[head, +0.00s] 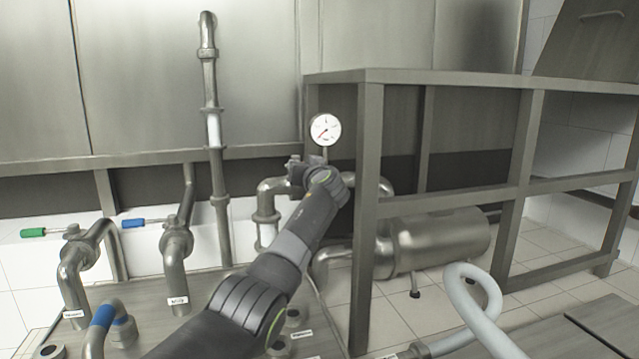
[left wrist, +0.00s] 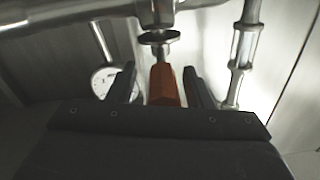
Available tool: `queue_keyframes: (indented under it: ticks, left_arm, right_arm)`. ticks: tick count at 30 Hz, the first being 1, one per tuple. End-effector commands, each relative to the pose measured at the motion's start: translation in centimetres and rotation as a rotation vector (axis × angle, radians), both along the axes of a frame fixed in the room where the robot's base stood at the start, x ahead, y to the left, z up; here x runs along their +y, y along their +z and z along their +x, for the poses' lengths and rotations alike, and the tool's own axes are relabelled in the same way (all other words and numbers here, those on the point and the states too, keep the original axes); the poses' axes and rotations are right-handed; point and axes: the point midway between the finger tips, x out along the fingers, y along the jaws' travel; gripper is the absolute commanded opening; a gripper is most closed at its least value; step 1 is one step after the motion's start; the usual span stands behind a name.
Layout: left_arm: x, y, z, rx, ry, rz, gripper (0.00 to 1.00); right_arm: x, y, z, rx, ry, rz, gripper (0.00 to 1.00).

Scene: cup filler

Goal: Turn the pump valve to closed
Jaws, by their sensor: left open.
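The pump valve shows in the left wrist view as a red-orange handle (left wrist: 163,86) on a metal stem below a horizontal pipe. My left gripper (left wrist: 160,72) is open, with one dark finger on each side of the handle. I cannot tell whether either finger touches it. In the head view my left arm reaches up from the bottom to the left gripper (head: 298,170) by the pipe under the gauge. There the red handle is hidden behind my arm. My right gripper is not in view.
A round gauge (head: 325,129) stands above the pipework, beside a grey metal frame (head: 369,200). The steel pump cylinder (head: 440,240) lies behind the frame. A green handle (head: 34,233) and a blue handle (head: 133,223) stick out at left. A pale hose (head: 473,300) loops at lower right.

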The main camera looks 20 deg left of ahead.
Motion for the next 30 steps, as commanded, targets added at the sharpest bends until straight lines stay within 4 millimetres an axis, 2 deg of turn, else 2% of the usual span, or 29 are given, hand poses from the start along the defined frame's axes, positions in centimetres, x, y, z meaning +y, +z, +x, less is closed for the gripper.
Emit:
queue_keyframes:
  ticks: [9, 17, 30]
  left_arm:
    - [-1.6, -0.3, -2.3, 0.000, -0.005, -0.001, 0.46]
    - [-3.3, -0.3, -4.8, 0.001, -0.005, -0.002, 0.46]
    - [-7.1, -0.2, -10.6, 0.000, -0.006, -0.002, 0.46]
  right_arm:
    - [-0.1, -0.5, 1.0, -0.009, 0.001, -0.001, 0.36]
    - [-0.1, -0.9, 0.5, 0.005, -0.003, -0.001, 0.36]
    - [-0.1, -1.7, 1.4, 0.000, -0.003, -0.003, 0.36]
